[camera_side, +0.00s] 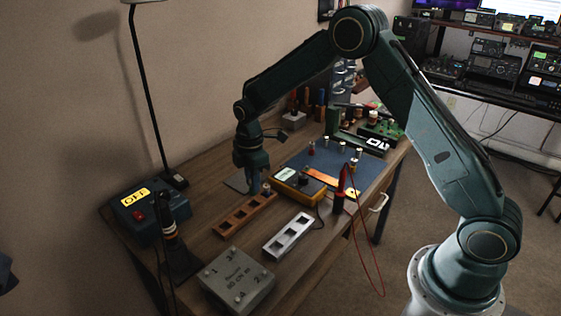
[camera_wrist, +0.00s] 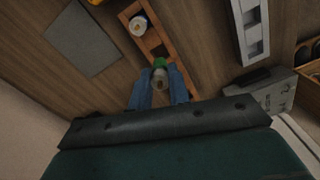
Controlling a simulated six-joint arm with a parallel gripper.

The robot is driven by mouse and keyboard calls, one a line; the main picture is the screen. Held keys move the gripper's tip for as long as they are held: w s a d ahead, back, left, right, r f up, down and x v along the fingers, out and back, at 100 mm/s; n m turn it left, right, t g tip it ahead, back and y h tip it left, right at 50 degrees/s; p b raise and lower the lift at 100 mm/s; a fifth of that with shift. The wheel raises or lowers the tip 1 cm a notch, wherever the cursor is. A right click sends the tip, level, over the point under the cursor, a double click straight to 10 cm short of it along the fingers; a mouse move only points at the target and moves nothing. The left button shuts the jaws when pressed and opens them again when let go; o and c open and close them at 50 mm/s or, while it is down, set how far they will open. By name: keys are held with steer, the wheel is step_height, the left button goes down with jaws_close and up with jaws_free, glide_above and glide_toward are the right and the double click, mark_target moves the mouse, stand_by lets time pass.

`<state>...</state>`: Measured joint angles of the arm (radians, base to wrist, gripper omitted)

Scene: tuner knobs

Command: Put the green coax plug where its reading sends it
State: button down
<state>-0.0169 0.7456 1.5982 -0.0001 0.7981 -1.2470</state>
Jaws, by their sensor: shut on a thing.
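My gripper (camera_wrist: 160,85) is shut on the green coax plug (camera_wrist: 160,75), a pale metal piece with a green band, between its two blue fingers. In the side view my gripper (camera_side: 255,190) points down beside the wooden tray (camera_side: 229,223), a row of open slots; the plug itself is hidden or too small there. The tray also shows in the wrist view (camera_wrist: 178,57), just beyond the plug. Another pale plug (camera_wrist: 138,26) stands at its far end. A yellow meter (camera_side: 300,187) has a lit display that I cannot read.
A silver slotted tray (camera_side: 289,237) lies to the right of the wooden one. A grey box (camera_side: 237,280) and a blue box with an OFF sign (camera_side: 146,210) stand nearby. Several plugs stand on a blue mat (camera_side: 327,163). A red probe (camera_side: 340,190) stands beside the meter.

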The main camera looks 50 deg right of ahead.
mark_target(253, 193)
steer(key=shift+f, duration=0.4)
steer(key=shift+f, duration=0.1)
steer(key=shift+f, duration=2.05)
steer(key=c, duration=1.3)
jaws_free()
steer(key=shift+f, duration=0.15)
step_height(253, 193, up, 12)
steer(key=shift+r, duration=0.2)
